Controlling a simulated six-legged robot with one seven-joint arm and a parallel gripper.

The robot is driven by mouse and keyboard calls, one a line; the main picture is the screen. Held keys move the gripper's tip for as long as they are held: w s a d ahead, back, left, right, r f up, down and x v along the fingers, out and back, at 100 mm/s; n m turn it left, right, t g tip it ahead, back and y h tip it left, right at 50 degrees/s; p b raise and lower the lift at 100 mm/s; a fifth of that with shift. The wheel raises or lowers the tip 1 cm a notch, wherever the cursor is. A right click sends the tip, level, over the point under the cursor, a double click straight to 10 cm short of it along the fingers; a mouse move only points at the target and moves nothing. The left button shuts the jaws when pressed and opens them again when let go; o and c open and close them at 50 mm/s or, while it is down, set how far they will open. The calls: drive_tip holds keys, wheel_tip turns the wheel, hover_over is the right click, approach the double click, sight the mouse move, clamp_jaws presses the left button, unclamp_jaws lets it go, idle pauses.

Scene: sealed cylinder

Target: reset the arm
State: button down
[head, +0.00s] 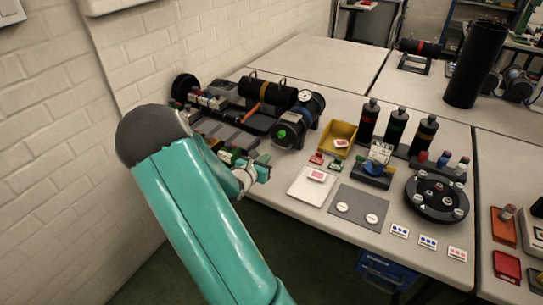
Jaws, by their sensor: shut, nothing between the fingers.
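My teal arm (198,215) rises from the bottom of the head view, its dark rounded joint in front of the white brick wall. My gripper (262,170) is at the near left edge of the table, small and partly hidden by the arm. It is shut with nothing between its fingers. Behind it on the table stands a machine with a black horizontal cylinder (268,94), an orange band and a round gauge (308,102). The gripper looks close to the machine's near end; I cannot tell whether they touch.
The grey table (345,92) holds a yellow bin (341,134), several dark bottles, a white plate (309,187), a grey mat (357,208) and a black round tray (422,207) with several pegs. A tall black cylinder (476,64) stands at the back right.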

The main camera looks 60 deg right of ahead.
drive_tip(key=v, duration=0.6)
drive_tip(key=shift+w+f, duration=0.15)
drive_tip(key=shift+w, duration=0.1)
drive_tip(key=s+a+r+m+t+y, duration=0.1)
drive_tip(key=s+a+r+m+y, duration=0.2)
drive_tip(key=a, duration=1)
drive_tip(key=s+a+r+m+t+y, duration=0.1)
drive_tip(key=s+a+r+m+y, duration=0.2)
drive_tip(key=a+r+m+y, duration=0.4)
drive_tip(key=s+a+r+m+t+y, duration=0.2)
drive_tip(key=a+r+m+y, duration=0.3)
drive_tip(key=a, duration=1.4)
wheel_tip(320, 180, up, 5)
drive_tip(key=s+m, duration=0.1)
drive_tip(key=m, duration=0.3)
drive_tip(key=shift+s+a+r, duration=0.2)
drive_tip(key=shift+s+a, duration=0.15)
drive_tip(key=shift+s, duration=0.05)
drive_tip(key=shift+d, duration=0.2)
